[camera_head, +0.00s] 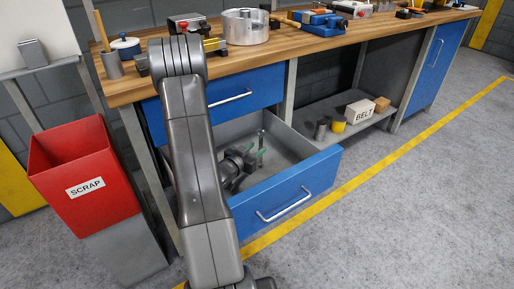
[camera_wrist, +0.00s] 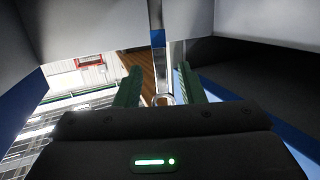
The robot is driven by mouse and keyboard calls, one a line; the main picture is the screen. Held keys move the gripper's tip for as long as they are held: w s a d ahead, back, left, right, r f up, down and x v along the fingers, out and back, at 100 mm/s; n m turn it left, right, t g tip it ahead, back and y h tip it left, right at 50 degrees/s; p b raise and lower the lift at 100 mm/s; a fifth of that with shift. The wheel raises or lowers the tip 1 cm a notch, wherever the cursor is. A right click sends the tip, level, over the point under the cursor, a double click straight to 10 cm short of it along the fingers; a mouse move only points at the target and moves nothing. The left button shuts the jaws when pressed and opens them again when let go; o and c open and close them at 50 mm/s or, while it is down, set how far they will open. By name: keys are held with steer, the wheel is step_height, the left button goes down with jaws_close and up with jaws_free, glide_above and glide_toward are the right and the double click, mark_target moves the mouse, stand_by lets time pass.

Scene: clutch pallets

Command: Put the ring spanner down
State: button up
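My gripper (camera_head: 255,152) is low inside the open drawer, with its two green fingers apart. In the wrist view the fingers (camera_wrist: 157,84) stand clear of each other, with a gap on both sides of a thin shiny metal piece. That piece looks like the ring spanner (camera_wrist: 162,99), with a small ring close to the palm. In the head view a thin upright metal piece (camera_head: 261,137), probably the same spanner, shows beside the fingertips. I cannot tell whether it touches the drawer floor.
The drawer (camera_head: 315,176) is pulled out, its grey floor otherwise bare where visible. The bench top (camera_head: 270,52) above carries several tools. A red scrap bin (camera_head: 80,160) stands at left. A lower shelf (camera_head: 352,124) at right holds a box labelled BELT (camera_head: 363,111).

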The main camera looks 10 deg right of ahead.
steer(key=p+v, duration=0.1)
steer(key=v, duration=0.9)
steer(key=shift+s+a+r, duration=0.1)
steer(key=shift+s+a, duration=0.05)
